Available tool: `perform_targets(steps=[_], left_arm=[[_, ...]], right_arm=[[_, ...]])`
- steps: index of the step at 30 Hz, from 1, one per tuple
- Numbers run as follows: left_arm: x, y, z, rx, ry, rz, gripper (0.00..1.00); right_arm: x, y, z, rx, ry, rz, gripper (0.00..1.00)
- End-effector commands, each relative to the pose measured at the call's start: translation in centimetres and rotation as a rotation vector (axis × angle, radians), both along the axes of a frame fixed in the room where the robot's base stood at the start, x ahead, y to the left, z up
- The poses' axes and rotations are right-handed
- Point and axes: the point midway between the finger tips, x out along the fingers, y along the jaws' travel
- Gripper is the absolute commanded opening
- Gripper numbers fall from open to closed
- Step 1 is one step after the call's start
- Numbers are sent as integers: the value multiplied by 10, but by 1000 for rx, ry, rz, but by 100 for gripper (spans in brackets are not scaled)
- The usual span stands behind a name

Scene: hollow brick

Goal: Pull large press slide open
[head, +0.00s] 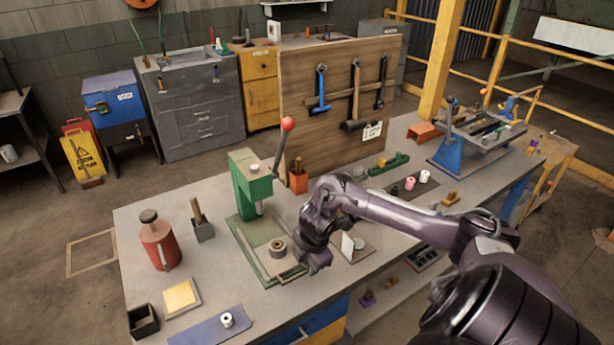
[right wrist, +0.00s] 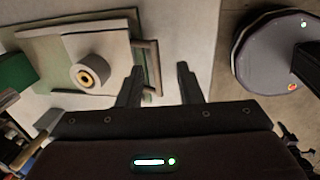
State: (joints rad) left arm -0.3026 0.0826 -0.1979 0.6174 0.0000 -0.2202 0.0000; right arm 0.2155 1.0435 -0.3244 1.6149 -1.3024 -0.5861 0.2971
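The large press (head: 250,185) is green with a red-knobbed lever and stands on the bench. Its slide (head: 262,256) is a flat plate bearing a round bushing (head: 277,247) with a brass centre. A bar handle (head: 293,273) is on the slide's front edge. In the right wrist view the slide (right wrist: 112,75) and handle (right wrist: 156,65) are at upper left. My right gripper (right wrist: 159,68) is open and empty, its fingertips on either side of the handle bar in the picture; contact cannot be told. In the head view my right gripper (head: 318,262) is beside the handle. My left gripper is not in view.
A red can (head: 160,245), a black box (head: 143,321) and a blue mat (head: 208,330) lie left of the press. A small plate with a white upright piece (head: 347,246) is right of my gripper. A wooden tool board (head: 330,110) stands behind. The bench's front edge is close.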

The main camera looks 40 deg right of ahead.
Motion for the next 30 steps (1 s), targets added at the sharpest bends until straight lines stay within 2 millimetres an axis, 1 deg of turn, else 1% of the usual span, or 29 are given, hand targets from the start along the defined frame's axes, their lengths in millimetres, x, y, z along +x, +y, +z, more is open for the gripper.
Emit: perform_targets(steps=[1,3,6,9,26,28,29,30], left_arm=[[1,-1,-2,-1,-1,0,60],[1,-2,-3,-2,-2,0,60],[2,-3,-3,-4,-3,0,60],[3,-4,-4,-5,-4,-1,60],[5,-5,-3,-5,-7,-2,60],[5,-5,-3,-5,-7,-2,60],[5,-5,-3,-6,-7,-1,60],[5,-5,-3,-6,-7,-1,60]], right_arm=[[-1,0,9,-3,-2,3,33],[-3,0,18,-3,-2,2,33],[-6,0,28,-3,-1,1,33],[-7,1,33,-2,-1,0,33],[-7,2,33,0,-1,-1,33],[-6,9,30,5,-12,7,33],[-5,16,27,10,-21,11,33],[-3,28,21,20,-42,19,33]])
